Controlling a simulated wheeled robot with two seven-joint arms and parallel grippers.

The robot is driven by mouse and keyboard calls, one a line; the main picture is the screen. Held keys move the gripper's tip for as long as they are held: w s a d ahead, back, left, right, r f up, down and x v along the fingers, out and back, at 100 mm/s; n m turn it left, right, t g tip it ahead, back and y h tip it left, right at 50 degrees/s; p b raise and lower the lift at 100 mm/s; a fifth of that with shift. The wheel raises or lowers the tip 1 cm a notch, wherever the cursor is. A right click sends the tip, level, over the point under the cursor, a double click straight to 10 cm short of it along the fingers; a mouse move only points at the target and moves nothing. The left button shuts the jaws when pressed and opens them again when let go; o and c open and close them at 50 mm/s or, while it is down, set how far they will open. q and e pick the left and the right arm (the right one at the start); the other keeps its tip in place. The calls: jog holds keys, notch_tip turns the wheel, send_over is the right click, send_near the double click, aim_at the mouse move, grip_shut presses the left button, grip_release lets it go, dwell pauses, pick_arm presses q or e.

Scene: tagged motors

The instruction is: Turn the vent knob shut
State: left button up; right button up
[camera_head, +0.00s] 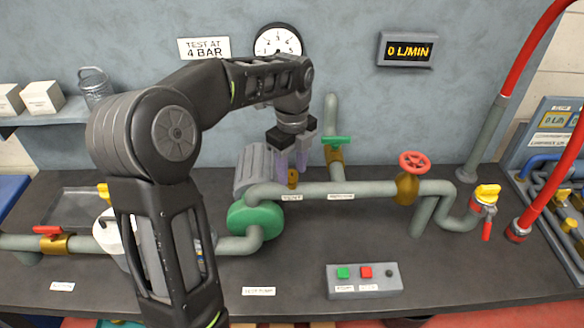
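The small brass knob (293,178) stands on the grey pipe (320,189) beside the green pump. A small label (291,197) sits on the pipe just below it; its print is too small to read surely. My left gripper (292,167) points down at the knob from above. Its two pale purple fingers are apart, with a gap between them, and the knob shows at the lower end of that gap. I cannot tell whether the fingertips touch it. My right gripper is not in view.
The green pump (255,218) is close left of the knob. A green-handled valve (336,142) stands just behind to the right, and a red handwheel (413,161) farther right. A button box (364,281) sits at the front. A gauge (278,41) is on the wall.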

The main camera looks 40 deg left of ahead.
aim_at(292, 172)
pick_arm(q)
jog(key=shift+o, duration=0.3)
jog(key=shift+r, duration=0.3)
notch_tip(292, 172, up, 4)
jog(key=shift+f+b, duration=0.2)
jog(key=shift+b, duration=0.2)
notch_tip(292, 172, up, 4)
jog(key=shift+f+p, duration=0.15)
jog(key=shift+p, duration=0.8)
jog(key=shift+f, duration=0.1)
